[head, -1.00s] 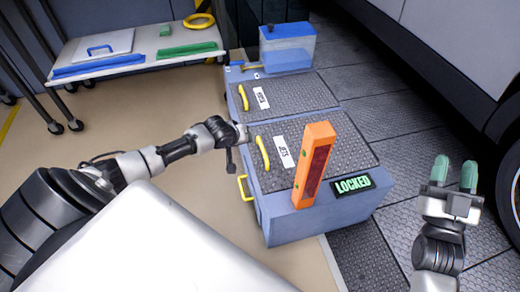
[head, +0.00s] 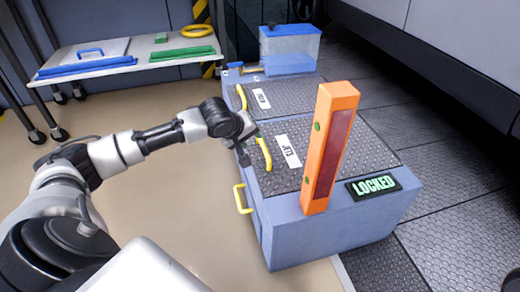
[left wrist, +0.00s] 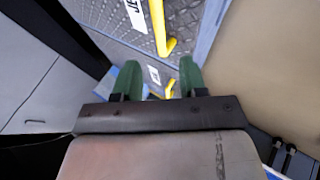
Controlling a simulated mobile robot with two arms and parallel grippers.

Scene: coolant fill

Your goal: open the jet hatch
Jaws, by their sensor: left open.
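The jet hatch (head: 300,170) is a dark tread-plate lid with a white JETS label (head: 288,151), lying shut on the blue-grey cabinet. Its yellow bar handle (head: 264,153) runs along the lid's left edge. My left gripper (head: 243,153) is at the left of this handle, close to it; contact cannot be told. In the left wrist view my left gripper (left wrist: 160,78) is open with green fingertips and nothing between them that I can see held. The yellow handle (left wrist: 158,28) shows ahead of the fingers there. My right gripper is out of view.
An orange post (head: 329,148) stands at the cabinet's front beside a green-lit LOCKED sign (head: 374,185). A second hatch (head: 287,93) lies behind, with a clear blue tank (head: 290,50) beyond. A yellow side handle (head: 241,198) juts out low. A cart (head: 130,60) stands back left.

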